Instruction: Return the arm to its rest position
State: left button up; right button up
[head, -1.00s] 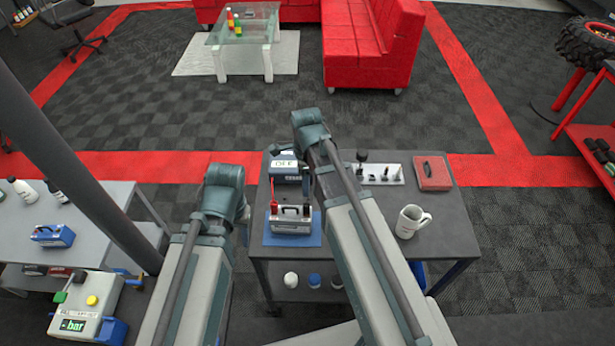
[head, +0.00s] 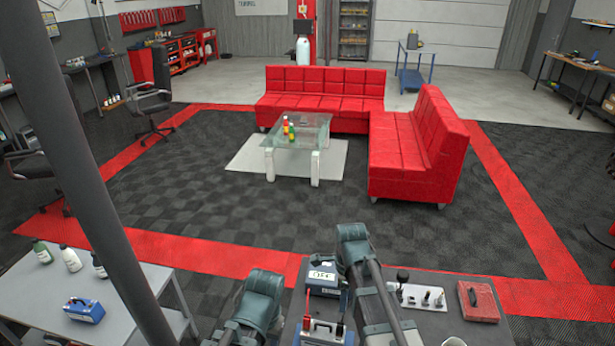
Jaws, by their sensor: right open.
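My right arm rises from the bottom edge, its dark teal elbow over the back of the dark work table (head: 450,289). My right gripper (head: 344,300) shows only in small part beside that arm, above the table, and is open. I see nothing held in it. My left arm comes up to the left of the table, with its teal joint near the bottom edge. My left gripper is out of view.
A grey bench (head: 120,305) stands left behind a dark post (head: 85,170).

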jog(key=s+a+f+n+b, duration=0.4)
jog(key=s+n, duration=0.3)
jog(key=n, duration=0.5)
jog(key=s+a+f+n+h+b, duration=0.1)
jog(key=s+a+f+n+b, duration=0.3)
jog(key=n, duration=0.9)
jog(key=s+a, duration=0.2)
jog(key=s, duration=0.1)
jog(key=shift+s+a, duration=0.25)
jog(key=shift+a, duration=0.05)
jog(key=shift+s, duration=0.15)
jog(key=shift+w+d, duration=0.3)
jog(key=shift+w, duration=0.55)
